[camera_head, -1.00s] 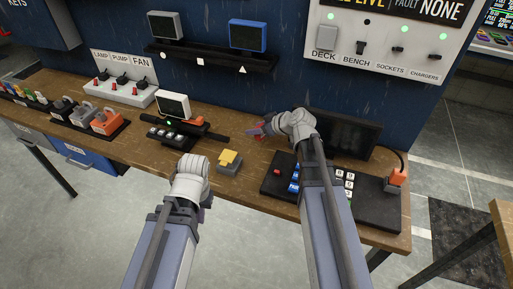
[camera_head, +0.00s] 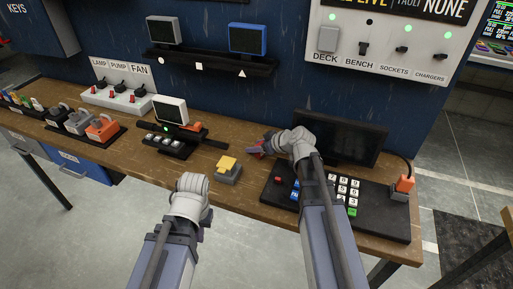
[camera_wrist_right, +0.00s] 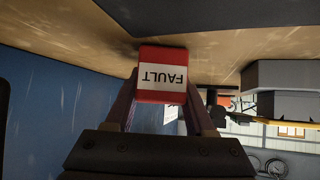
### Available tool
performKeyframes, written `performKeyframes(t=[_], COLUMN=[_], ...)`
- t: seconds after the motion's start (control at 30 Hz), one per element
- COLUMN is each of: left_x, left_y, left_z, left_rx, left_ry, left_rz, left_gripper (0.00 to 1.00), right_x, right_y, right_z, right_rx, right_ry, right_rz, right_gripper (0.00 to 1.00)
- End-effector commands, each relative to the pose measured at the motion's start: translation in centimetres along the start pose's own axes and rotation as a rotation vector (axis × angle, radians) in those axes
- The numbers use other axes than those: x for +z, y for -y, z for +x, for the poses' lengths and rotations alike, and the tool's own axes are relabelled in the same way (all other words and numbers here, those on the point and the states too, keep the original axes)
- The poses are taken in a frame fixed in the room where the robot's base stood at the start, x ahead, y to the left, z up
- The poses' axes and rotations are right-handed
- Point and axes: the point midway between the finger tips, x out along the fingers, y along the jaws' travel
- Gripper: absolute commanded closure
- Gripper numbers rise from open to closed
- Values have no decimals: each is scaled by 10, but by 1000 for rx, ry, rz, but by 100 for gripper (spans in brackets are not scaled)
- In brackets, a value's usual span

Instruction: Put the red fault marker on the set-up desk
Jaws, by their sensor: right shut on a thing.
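The red fault marker (camera_wrist_right: 162,74) is a red block with a white "FAULT" band, seen upside down between my right fingers in the right wrist view. My right gripper (camera_head: 258,149) is shut on it, low over the wooden bench (camera_head: 222,204), between the yellow-topped button box and the dark monitor. No label shows which surface is the set-up desk.
The yellow-topped button box (camera_head: 228,169) stands left of my right gripper. The dark monitor (camera_head: 341,137) and black keypad console (camera_head: 378,215) stand to its right. A small white screen unit (camera_head: 171,111), switch box (camera_head: 118,101) and padlocks (camera_head: 102,128) are further left.

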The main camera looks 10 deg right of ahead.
Motion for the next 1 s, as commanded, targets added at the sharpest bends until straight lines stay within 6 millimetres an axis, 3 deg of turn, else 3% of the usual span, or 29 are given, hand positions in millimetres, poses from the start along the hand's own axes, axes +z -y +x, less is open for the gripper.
performKeyframes(t=[0.07,0.1,0.37,0.67,0.77,1.0], left_x=[0,0,0,0,1,2], left_y=[0,0,0,0,1,4], left_z=[3,3,2,-1,-10,-43], left_rx=[0,0,0,0,0,0], left_ry=[0,0,0,0,0,0], left_rz=[0,0,0,0,0,0], left_gripper=[100,100,100,100,100,100], right_x=[2,2,2,-1,-2,-4], right_y=[0,0,0,0,1,1], right_z=[2,2,1,-1,-14,-65], right_rx=[0,0,0,0,1,3], right_ry=[0,0,0,0,0,0], right_rz=[0,0,0,0,1,2], right_gripper=[100,44,16,16,16,16])
